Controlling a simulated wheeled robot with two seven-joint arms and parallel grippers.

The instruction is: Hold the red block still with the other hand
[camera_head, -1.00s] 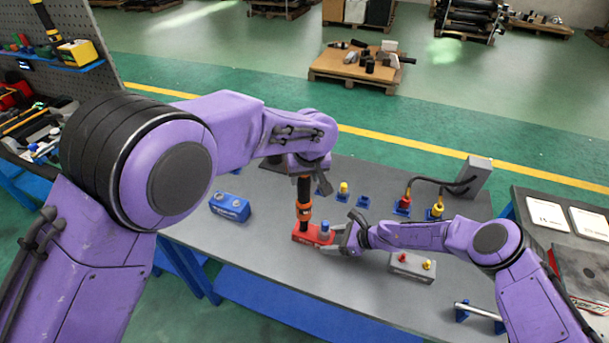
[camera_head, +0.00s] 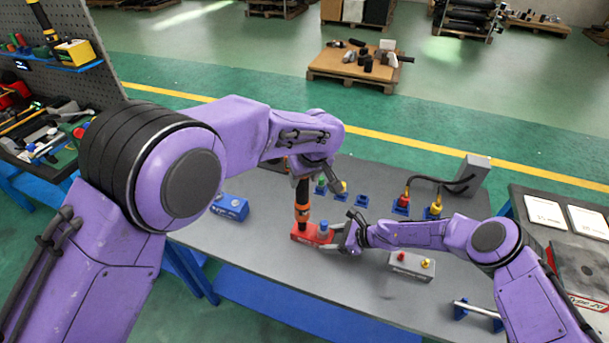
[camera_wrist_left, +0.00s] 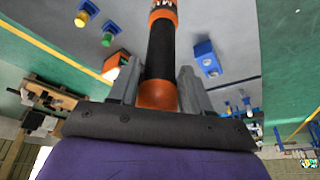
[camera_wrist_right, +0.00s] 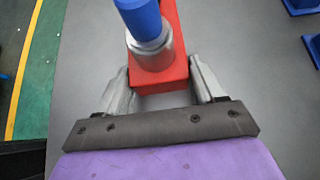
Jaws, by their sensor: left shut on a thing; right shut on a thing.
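The red block (camera_head: 312,234) lies on the grey bench, with a blue-capped metal fitting (camera_head: 323,229) upright on one end. My right gripper (camera_head: 342,240) is shut on that end of the block from the right. In the right wrist view its fingers flank the red block (camera_wrist_right: 157,88), below the blue-capped fitting (camera_wrist_right: 147,38). My left gripper (camera_head: 303,180) is shut on a black and orange tool (camera_head: 302,205). The tool stands upright with its lower end at the block's left part; its exact contact is too small to tell. The tool also shows in the left wrist view (camera_wrist_left: 160,55).
A blue block (camera_head: 231,207) lies left of the tool. Blue holders (camera_head: 361,201) and a cabled grey box (camera_head: 472,174) stand behind. The bench front (camera_head: 320,278) is clear.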

